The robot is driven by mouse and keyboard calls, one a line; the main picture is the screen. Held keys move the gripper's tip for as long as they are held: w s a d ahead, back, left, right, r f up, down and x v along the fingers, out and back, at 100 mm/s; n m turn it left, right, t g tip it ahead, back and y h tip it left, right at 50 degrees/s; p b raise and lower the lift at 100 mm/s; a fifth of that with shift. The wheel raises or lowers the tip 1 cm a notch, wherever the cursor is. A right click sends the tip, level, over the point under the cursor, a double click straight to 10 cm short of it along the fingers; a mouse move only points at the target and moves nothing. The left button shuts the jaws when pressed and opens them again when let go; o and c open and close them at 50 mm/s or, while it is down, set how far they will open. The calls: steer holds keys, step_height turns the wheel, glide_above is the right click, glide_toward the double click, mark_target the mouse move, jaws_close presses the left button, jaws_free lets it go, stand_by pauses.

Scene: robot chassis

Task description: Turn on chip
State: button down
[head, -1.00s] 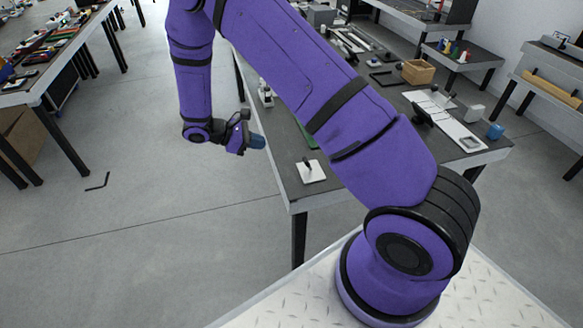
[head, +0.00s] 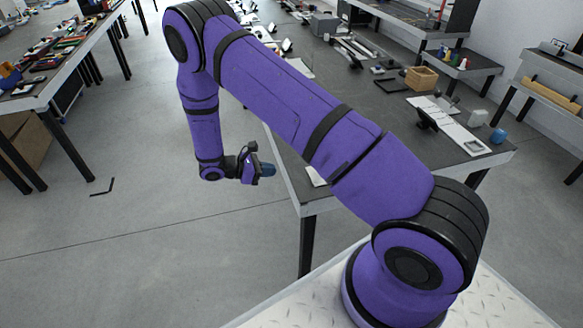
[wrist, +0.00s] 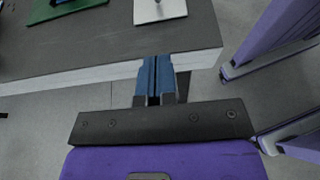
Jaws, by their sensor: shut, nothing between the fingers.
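My gripper (head: 270,170) has blue fingers and hangs beside the near left edge of the table. In the wrist view its fingers (wrist: 155,62) are shut and empty, pointing at the table edge. Beyond them, a white square plate (wrist: 172,10) with a small upright part lies on the tabletop, its far side cut off. To its left is a green board (wrist: 66,16) with a dark part on it, also cut off. I cannot tell which one is the chip. In the head view only a sliver of the white plate (head: 314,176) shows; my arm hides the rest.
The dark-topped table (head: 470,142) carries a long white panel (head: 457,124), a wooden box (head: 421,78) and a blue cup (head: 498,135) farther right. Another cluttered table (head: 58,73) stands at the left. Open floor lies left of my gripper.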

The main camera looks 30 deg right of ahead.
steer(key=x, duration=0.8)
steer(key=shift+s+d+f, duration=0.1)
steer(key=shift+d+f, duration=0.05)
steer(key=shift+d, duration=0.2)
steer(key=d, duration=0.2)
steer(key=s+d+r, duration=0.1)
steer(key=shift+s+d+r, duration=0.1)
steer(key=shift+d+r, duration=0.1)
steer(key=shift+d, duration=0.4)
steer(key=shift+s+d+r+y, duration=0.1)
steer(key=shift+d+r+y, duration=0.2)
steer(key=shift+y, duration=0.2)
steer(key=shift+s+d+r+t+y, duration=0.2)
steer(key=shift+d+r+t+y, duration=0.4)
steer(key=shift+y, duration=0.7)
steer(key=y, duration=0.1)
steer(key=d+y, duration=0.2)
steer(key=shift+s+d+r+t+y, duration=0.15)
steer(key=shift+s+r+t+y, duration=0.15)
steer(key=shift+r+t, duration=0.1)
